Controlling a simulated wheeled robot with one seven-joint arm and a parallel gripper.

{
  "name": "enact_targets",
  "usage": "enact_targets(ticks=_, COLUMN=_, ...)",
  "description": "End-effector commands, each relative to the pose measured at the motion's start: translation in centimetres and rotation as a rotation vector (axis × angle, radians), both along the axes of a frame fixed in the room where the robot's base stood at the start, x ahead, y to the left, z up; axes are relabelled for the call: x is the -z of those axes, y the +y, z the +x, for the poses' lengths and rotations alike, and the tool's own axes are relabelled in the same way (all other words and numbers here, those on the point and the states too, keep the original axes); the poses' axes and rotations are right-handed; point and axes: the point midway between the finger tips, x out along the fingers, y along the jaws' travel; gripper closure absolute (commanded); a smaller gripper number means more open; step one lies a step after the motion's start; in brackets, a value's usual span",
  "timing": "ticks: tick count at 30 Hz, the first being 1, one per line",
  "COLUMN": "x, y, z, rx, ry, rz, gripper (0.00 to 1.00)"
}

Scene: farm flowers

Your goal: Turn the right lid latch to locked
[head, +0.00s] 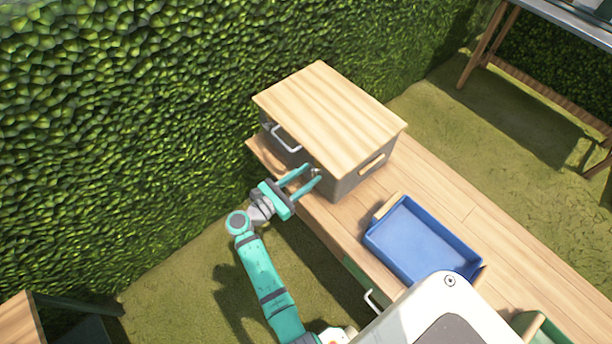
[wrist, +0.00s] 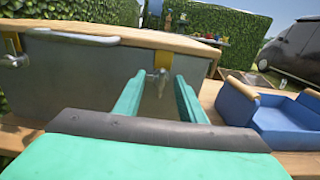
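A grey box with a pale wooden lid (head: 330,115) stands on the wooden bench. In the wrist view its grey front (wrist: 90,85) faces me. The right lid latch (wrist: 160,78), a small metal piece below a yellowish mount, sits on the right part of this front. The left latch (wrist: 14,61) is at the far left of the same view. My gripper (head: 314,175) is open at the box's front, near the right corner. In the wrist view its teal fingers (wrist: 159,77) stand apart, one on each side of the right latch. I cannot tell whether they touch it.
A light handle (head: 286,139) is on the box front between the latches. A blue tray (head: 420,242) with wooden grips stands on the bench right of the box. A hedge (head: 120,100) rises behind and left. Another table (head: 575,25) stands at the upper right.

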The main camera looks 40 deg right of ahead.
Motion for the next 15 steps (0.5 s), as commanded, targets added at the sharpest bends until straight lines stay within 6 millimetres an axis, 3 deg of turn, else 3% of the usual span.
enact_targets(ticks=8, x=0.04, y=-0.03, z=0.07, rx=-0.002, ry=0.0, rz=0.0, gripper=0.63)
enact_targets(ticks=13, x=0.04, y=0.07, z=0.1, rx=-0.004, ry=0.001, rz=0.0, gripper=0.99)
enact_targets(ticks=15, x=0.05, y=0.07, z=0.08, rx=-0.003, ry=0.001, rz=0.0, gripper=1.0)
